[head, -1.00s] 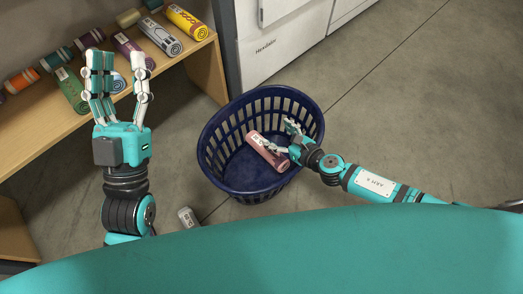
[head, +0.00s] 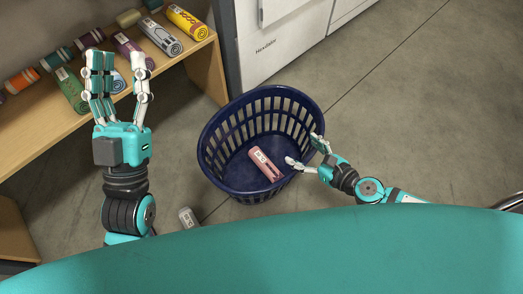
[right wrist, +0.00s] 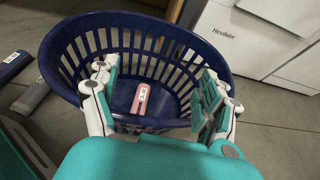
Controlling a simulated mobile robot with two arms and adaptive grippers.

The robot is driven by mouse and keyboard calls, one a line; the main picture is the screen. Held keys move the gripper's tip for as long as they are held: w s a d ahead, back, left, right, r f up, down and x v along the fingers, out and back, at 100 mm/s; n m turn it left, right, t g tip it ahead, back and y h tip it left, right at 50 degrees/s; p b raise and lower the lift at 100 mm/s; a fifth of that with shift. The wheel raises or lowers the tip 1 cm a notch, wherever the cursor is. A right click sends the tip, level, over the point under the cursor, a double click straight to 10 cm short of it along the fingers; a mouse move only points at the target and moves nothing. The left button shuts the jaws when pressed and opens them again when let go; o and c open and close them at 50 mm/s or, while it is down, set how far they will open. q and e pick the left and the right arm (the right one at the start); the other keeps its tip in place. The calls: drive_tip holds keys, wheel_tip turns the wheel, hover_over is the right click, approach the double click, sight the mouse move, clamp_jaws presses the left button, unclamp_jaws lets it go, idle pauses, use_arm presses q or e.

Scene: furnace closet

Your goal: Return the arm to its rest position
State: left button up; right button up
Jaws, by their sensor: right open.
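My right gripper (head: 305,152) is open and empty at the right rim of a dark blue basket (head: 212,128). In the right wrist view its two fingers (right wrist: 160,98) are spread apart, with the basket (right wrist: 75,38) beyond them. A pink roll with a white label (head: 264,163) lies inside the basket, apart from the fingers; it also shows between them in the right wrist view (right wrist: 140,98). My left gripper (head: 122,65) is raised at the left, its fingers pointing up and spread, with nothing visible between them.
A wooden shelf (head: 40,135) at the upper left holds several colored rolls, including a yellow one (head: 187,22). A grey roll (head: 187,217) lies on the floor. A white appliance (head: 285,40) stands behind the basket.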

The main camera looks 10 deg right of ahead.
drive_tip(key=shift+s+d+r, duration=0.2)
drive_tip(key=shift+s, duration=0.1)
